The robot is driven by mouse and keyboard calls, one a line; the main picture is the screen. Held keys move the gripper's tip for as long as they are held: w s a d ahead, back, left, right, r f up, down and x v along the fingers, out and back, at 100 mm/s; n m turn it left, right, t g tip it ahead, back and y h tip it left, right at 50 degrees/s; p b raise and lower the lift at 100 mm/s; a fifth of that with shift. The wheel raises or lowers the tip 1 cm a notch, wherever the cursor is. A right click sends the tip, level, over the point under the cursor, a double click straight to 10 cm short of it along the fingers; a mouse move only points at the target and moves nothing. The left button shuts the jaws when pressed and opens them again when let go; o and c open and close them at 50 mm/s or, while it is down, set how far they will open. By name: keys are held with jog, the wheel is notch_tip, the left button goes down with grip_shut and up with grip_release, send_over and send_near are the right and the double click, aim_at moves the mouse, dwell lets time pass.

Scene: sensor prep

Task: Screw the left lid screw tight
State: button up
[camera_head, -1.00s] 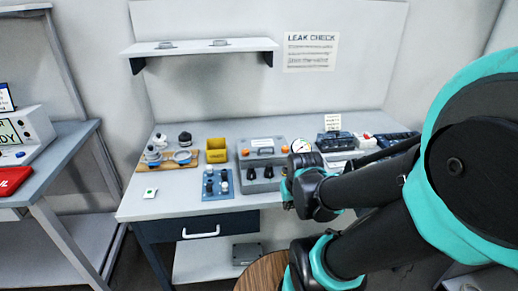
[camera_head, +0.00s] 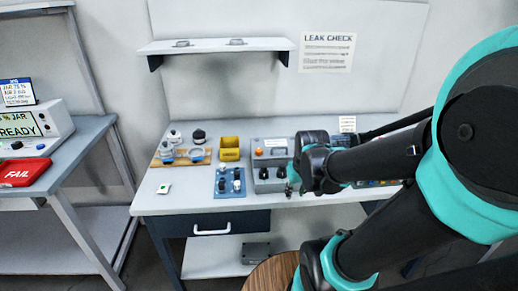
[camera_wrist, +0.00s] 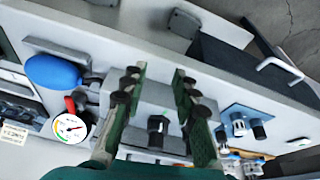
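The grey box (camera_head: 270,181) stands on the bench with two dark knobs (camera_head: 263,173) on its front; I cannot tell for sure which part is the left lid screw. My gripper (camera_wrist: 158,80) is open, its two green fingers with dark pads spread apart over the box in the wrist view. One dark knob (camera_wrist: 158,123) shows between the fingers, apart from both. In the head view my gripper is at the box's right front, partly hidden by my wrist. Nothing is held.
Left of the box are a blue plate (camera_head: 219,194) with dark and white small parts, a yellow bin (camera_head: 230,148) and a wooden tray (camera_head: 158,161). The wrist view shows a dial gauge (camera_wrist: 70,127) and blue bulb (camera_wrist: 52,71) beside the box.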

jog(key=shift+o, duration=1)
jog(key=w+a+r+n+g, duration=0.1)
jog(key=w+a+r+n, duration=0.3)
jog(key=w+r, duration=0.7)
jog(key=shift+a+r+n+g, duration=0.35)
jog(key=shift+r+n+g, duration=0.05)
jog(key=shift+n, duration=0.3)
jog(key=n+g, duration=0.2)
jog(key=n, duration=0.4)
send_near(259, 150)
notch_tip(259, 150, down, 9)
jog(key=shift+s+a+r, duration=0.1)
jog(key=shift+r, duration=0.1)
grip_shut()
